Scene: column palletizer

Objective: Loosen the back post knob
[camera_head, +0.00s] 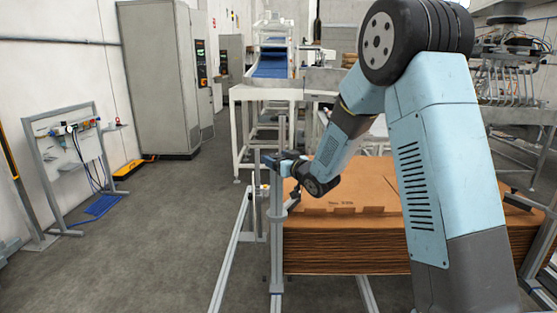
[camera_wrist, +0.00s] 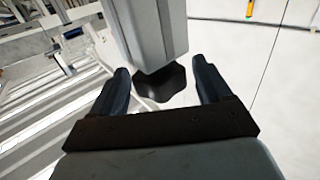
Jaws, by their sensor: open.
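In the wrist view, a black lobed knob (camera_wrist: 164,86) sits at the end of a grey post bracket (camera_wrist: 155,35). My gripper (camera_wrist: 163,78) is open, with one dark finger on each side of the knob. Gaps show between the fingers and the knob, so I see no contact. In the head view, my gripper (camera_head: 273,160) is at the upright metal post (camera_head: 278,225), left of the cardboard stack. The knob between the fingers cannot be made out there.
A stack of brown cardboard sheets (camera_head: 345,258) lies right of the post, below my arm. A grey cabinet (camera_head: 160,80) and a panel stand (camera_head: 75,150) are at the left. A conveyor (camera_head: 270,65) is behind. The floor at left centre is clear.

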